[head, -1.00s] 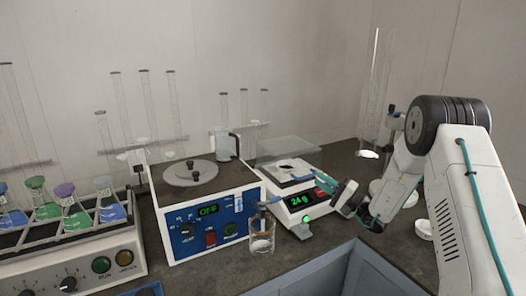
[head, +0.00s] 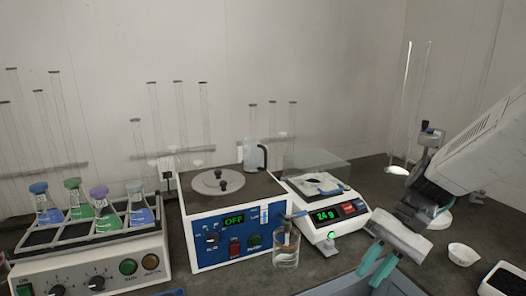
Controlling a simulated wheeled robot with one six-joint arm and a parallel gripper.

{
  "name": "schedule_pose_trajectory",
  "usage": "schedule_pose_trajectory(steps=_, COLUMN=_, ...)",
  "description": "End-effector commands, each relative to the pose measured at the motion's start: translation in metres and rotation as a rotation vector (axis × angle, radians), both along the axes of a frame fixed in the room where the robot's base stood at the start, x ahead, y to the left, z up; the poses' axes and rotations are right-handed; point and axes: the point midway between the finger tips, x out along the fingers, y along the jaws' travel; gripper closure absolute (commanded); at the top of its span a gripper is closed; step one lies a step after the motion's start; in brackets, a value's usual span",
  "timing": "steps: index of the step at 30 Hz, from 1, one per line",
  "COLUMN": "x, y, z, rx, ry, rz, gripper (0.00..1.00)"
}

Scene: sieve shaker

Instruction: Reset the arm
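My arm comes in from the right in the head view. My gripper (head: 376,262) hangs low at the front of the bench, right of the balance. Its two teal fingers stand apart with nothing visible between them, and it touches no object that I can see. The sieve shaker is not clearly identifiable; a blue and white machine (head: 246,242) with a round lid and an "OFF" display stands left of centre.
A balance (head: 325,233) reading 24 g stands right of the machine. A glass beaker (head: 286,255) holding a tool stands in front. A flask rack (head: 92,240) is at left. A white dish (head: 462,254) and a dark-filled tray (head: 503,281) lie at right.

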Motion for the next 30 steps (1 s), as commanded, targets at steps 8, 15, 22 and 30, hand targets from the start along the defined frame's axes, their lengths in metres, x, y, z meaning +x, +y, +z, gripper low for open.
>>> schedule_pose_trajectory(steps=8, x=-0.077, y=-0.035, z=0.029, rx=-0.364, ry=-0.159, rz=0.129, gripper=0.8)
schedule_pose_trajectory(steps=15, x=-0.121, y=-0.058, z=0.052, rx=-0.572, ry=-0.356, rz=0.218, gripper=0.8)
schedule_pose_trajectory(steps=22, x=-0.138, y=-0.055, z=0.072, rx=-0.606, ry=-0.494, rz=0.231, gripper=0.8)
schedule_pose_trajectory(steps=30, x=-0.14, y=-0.053, z=0.077, rx=-0.608, ry=-0.521, rz=0.232, gripper=0.8)
